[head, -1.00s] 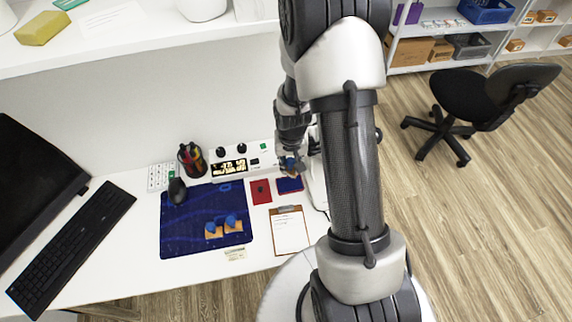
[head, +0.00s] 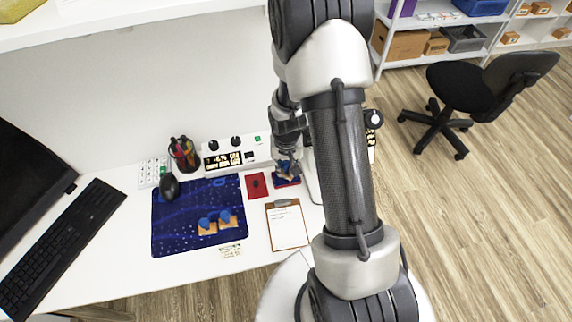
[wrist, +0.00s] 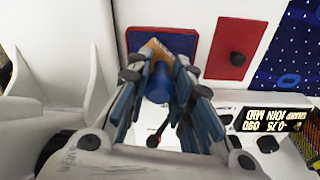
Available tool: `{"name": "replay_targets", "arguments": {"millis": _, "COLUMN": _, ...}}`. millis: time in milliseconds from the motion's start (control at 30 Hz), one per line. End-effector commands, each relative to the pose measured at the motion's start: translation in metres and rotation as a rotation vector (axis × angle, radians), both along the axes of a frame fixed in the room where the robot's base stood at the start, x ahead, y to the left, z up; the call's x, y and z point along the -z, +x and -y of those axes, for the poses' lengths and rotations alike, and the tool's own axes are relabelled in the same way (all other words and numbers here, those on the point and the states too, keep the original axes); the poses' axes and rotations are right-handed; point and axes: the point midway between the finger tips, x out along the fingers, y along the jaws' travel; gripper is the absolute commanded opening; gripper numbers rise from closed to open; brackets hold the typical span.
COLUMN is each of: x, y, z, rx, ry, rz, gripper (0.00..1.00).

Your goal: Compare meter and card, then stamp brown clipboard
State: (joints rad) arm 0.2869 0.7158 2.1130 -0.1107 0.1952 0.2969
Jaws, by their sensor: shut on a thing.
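My gripper (head: 287,166) is shut on a stamp with a blue handle (wrist: 159,84) and a wooden base. The stamp is over the blue ink pad with a red edge (wrist: 184,40); I cannot tell whether it touches. The brown clipboard (head: 284,203) holds a white sheet and lies in front of the pad, apart from the gripper. The meter (head: 222,160) stands at the back with a lit display. Its text is upside down in the wrist view (wrist: 270,119) and seems to include -0.75. A small card (head: 230,251) lies at the front edge, its print too small to read.
A red plate with a dark knob (head: 257,186) lies left of the pad. Two more blue-handled stamps (head: 225,218) stand on the dark blue mat (head: 180,235). A shelf hangs above.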

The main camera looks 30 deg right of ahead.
Motion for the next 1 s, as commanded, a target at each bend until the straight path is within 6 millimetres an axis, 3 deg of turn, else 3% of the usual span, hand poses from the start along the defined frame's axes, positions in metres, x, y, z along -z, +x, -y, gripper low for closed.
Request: {"name": "replay_targets", "arguments": {"millis": 1000, "x": 0.0063, "y": 0.0, "z": 0.0, "rx": 0.0, "ry": 0.0, "rz": 0.0, "gripper": 0.05}}
